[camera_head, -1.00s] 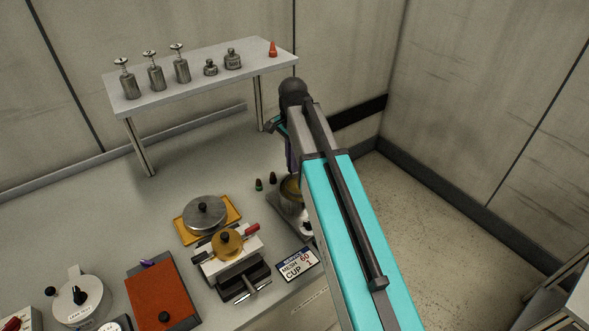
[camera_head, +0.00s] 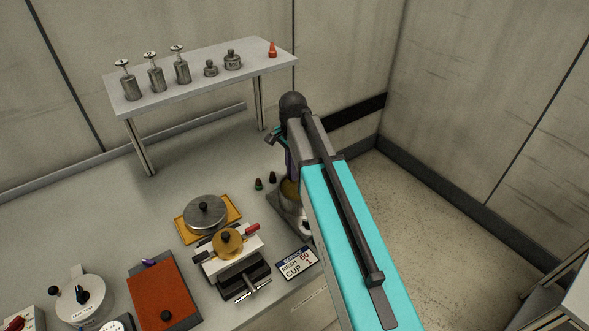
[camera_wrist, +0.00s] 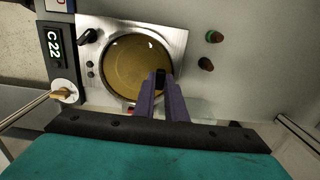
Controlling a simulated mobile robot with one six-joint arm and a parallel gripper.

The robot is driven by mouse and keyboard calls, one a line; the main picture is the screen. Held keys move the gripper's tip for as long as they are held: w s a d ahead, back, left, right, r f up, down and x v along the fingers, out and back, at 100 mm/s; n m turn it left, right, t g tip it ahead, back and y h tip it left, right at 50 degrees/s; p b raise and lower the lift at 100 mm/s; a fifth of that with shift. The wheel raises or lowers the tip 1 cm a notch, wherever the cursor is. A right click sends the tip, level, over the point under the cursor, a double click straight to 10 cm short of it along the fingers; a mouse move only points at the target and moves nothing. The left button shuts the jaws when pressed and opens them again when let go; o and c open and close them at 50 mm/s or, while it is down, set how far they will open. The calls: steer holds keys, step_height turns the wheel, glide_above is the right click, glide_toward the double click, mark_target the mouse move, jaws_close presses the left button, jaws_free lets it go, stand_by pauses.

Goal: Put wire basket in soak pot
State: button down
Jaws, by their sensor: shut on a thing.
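The soak pot (camera_wrist: 117,72) is a round vessel with yellowish liquid, set in a square metal plate, in the wrist view. In the head view the pot (camera_head: 289,190) is partly hidden behind my arm. My gripper (camera_wrist: 160,78) has purple fingers that reach over the pot's near right rim. The fingers are shut on a small dark piece at their tips, which seems to be the top of the wire basket. The basket's body cannot be made out clearly; the fingers and liquid hide it.
A dial with a tan knob (camera_wrist: 62,92) and a "C 22" display (camera_wrist: 55,53) sit left of the pot. Two small capped pieces (camera_head: 265,181) stand beside it. A clamp device (camera_head: 232,262) and a lidded pan (camera_head: 205,213) are further left. A raised shelf (camera_head: 200,75) stands behind.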

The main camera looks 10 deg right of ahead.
steer(key=c, duration=1.8)
jaws_free()
steer(key=shift+r, duration=0.1)
step_height(320, 180, up, 12)
steer(key=b, duration=0.3)
steer(key=shift+s, duration=0.15)
